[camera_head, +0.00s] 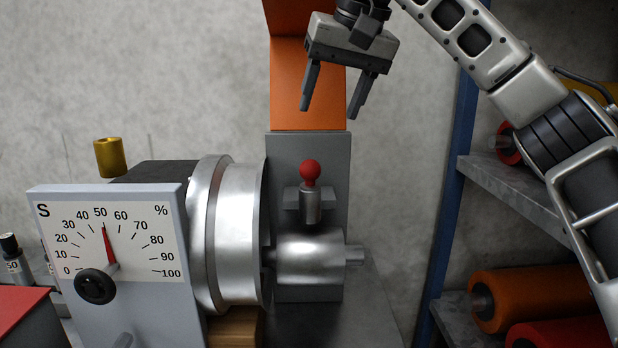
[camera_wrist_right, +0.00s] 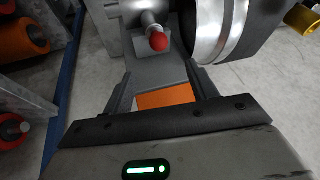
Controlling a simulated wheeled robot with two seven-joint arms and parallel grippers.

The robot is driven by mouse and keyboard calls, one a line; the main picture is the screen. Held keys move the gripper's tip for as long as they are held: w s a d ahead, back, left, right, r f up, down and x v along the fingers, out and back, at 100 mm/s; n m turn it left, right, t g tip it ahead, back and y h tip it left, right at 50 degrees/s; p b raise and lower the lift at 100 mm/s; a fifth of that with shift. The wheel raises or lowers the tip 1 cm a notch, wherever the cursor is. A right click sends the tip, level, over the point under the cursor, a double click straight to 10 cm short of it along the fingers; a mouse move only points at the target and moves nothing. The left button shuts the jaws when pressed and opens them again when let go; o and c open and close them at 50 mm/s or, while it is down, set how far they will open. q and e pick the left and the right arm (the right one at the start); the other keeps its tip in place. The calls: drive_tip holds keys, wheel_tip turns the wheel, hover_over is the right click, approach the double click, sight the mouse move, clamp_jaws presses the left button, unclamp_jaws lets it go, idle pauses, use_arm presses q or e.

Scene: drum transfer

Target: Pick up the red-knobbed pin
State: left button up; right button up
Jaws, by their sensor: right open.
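The red-knobbed pin (camera_head: 310,172) stands upright in a metal sleeve on top of the silver cylinder, right of the large drum. Its red knob also shows in the right wrist view (camera_wrist_right: 159,41), beyond the fingertips. My right gripper (camera_head: 332,108) is open and empty. It hangs above the pin in the head view, in front of the orange panel, with its fingers pointing down and clear of the knob. The fingers also show in the right wrist view (camera_wrist_right: 160,78). My left gripper is not in view.
The large silver drum (camera_head: 228,232) and the white dial panel (camera_head: 110,240) stand left of the pin. A brass cylinder (camera_head: 110,157) sits behind the panel. A blue-framed shelf (camera_head: 512,188) with orange and red rolls (camera_head: 532,297) is at the right.

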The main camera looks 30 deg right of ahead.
sight(313, 161)
drive_tip(key=x, duration=0.7)
drive_tip(key=shift+s+x, duration=0.1)
drive_tip(key=shift+x, duration=1.25)
drive_tip(key=shift+s+x, duration=0.15)
drive_tip(key=shift+x, duration=1.25)
drive_tip(key=c, duration=1.1)
